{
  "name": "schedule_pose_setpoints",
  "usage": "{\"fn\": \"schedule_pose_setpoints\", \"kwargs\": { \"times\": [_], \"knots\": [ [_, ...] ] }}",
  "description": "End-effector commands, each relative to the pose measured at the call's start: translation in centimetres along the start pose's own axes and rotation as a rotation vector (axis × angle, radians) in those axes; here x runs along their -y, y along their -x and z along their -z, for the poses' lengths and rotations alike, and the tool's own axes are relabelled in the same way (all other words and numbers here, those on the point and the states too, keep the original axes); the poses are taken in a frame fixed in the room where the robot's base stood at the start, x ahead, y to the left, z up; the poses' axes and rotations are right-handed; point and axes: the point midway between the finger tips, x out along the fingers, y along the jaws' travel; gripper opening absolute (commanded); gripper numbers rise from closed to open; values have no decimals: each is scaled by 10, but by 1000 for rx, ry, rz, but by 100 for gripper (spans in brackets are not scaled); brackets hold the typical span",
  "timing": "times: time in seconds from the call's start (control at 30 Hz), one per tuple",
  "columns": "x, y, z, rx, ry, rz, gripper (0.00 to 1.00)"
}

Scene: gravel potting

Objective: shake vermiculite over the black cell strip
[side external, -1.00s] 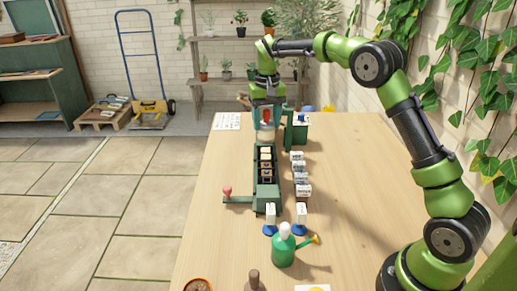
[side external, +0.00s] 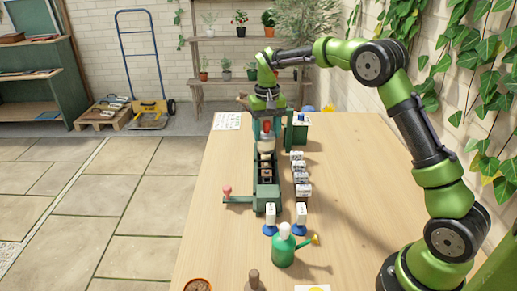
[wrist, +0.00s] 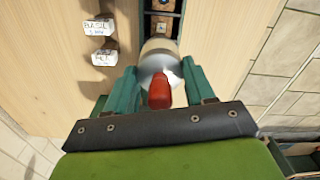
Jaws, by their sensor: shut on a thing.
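My gripper (side external: 267,128) is shut on a shaker with a red end, a pale body (side external: 266,146) and a beige end. In the wrist view the shaker (wrist: 158,63) sits between the two green fingers (wrist: 160,88), its red end towards the camera and its beige end towards the strip. The black cell strip (side external: 257,177) lies in a green holder, running towards the side camera. The shaker is over the strip's far part and hides those cells. A few nearer cells show, and the strip (wrist: 178,25) also appears ahead in the wrist view. No falling grains can be made out.
White label blocks (side external: 301,178) stand in a row right of the strip. A green block with a pink-knobbed lever (side external: 227,190) is at the near end. The wooden table (side external: 370,240) is clear to the right.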

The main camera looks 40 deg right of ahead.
Motion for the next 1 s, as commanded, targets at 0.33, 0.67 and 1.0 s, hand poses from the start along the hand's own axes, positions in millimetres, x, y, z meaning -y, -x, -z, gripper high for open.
{"fn": "schedule_pose_setpoints", "kwargs": {
  "times": [0.33, 0.67, 1.0],
  "knots": [
    [-5, 0, 21, -2, -1, 1, 32],
    [0, 0, -1, -2, 0, 0, 32],
    [-6, 1, 21, -2, -1, 1, 32]
  ]
}}
